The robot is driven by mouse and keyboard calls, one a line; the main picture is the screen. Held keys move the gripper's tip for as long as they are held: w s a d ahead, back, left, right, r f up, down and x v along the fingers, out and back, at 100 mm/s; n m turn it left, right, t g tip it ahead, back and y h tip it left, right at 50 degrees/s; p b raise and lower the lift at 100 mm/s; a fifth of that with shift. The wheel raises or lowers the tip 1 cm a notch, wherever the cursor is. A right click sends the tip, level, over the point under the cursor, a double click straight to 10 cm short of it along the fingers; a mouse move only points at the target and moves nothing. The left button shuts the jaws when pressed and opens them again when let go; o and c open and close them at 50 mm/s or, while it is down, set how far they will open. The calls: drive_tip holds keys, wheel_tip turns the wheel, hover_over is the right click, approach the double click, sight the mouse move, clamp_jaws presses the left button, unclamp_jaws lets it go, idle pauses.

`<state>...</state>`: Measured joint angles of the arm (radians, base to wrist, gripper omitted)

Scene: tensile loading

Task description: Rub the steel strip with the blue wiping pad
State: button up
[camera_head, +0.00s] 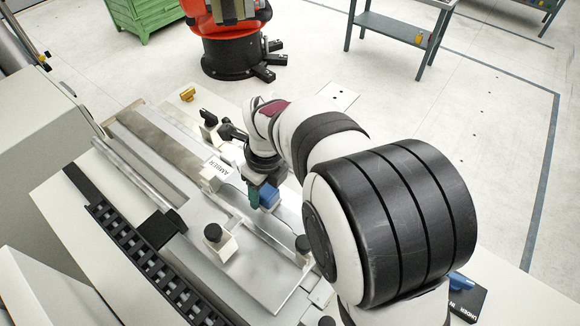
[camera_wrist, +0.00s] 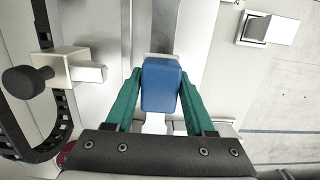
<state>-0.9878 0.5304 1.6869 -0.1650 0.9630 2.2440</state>
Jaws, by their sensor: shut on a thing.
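The blue wiping pad (camera_wrist: 161,86) is a block between the two green fingers of my gripper (camera_wrist: 157,84), which is shut on it. In the head view the pad (camera_head: 268,195) shows beside the green fingers of my gripper (camera_head: 261,193), low over the metal fixture. A bright narrow metal piece (camera_wrist: 155,123), perhaps part of the steel strip, shows under the pad between the fingers in the wrist view. The pad hides what lies directly under it. I cannot tell whether the pad touches the metal.
A black cable chain (camera_head: 140,252) runs along the left.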

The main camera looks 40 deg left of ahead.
sight(282, 212)
drive_tip(key=shift+a, duration=2.7)
drive_tip(key=shift+d, duration=5.25)
wheel_tip(282, 212, up, 8)
drive_tip(key=shift+r, duration=0.15)
drive_tip(key=w+d+r+n+g, duration=0.1)
drive_tip(key=w+d+r+n, duration=0.1)
drive_tip(key=w+d+n, duration=0.45)
drive_tip(key=w+d+r+n, duration=0.15)
drive_tip(key=w+d, duration=0.25)
drive_tip(key=d, duration=0.5)
drive_tip(key=d+r+n+h, duration=0.1)
drive_tip(key=d+r+n, duration=0.2)
drive_tip(key=d+n, duration=0.7)
drive_tip(key=d, duration=0.7)
drive_tip(key=shift+w+r, duration=0.15)
drive_tip(key=shift+w, duration=0.25)
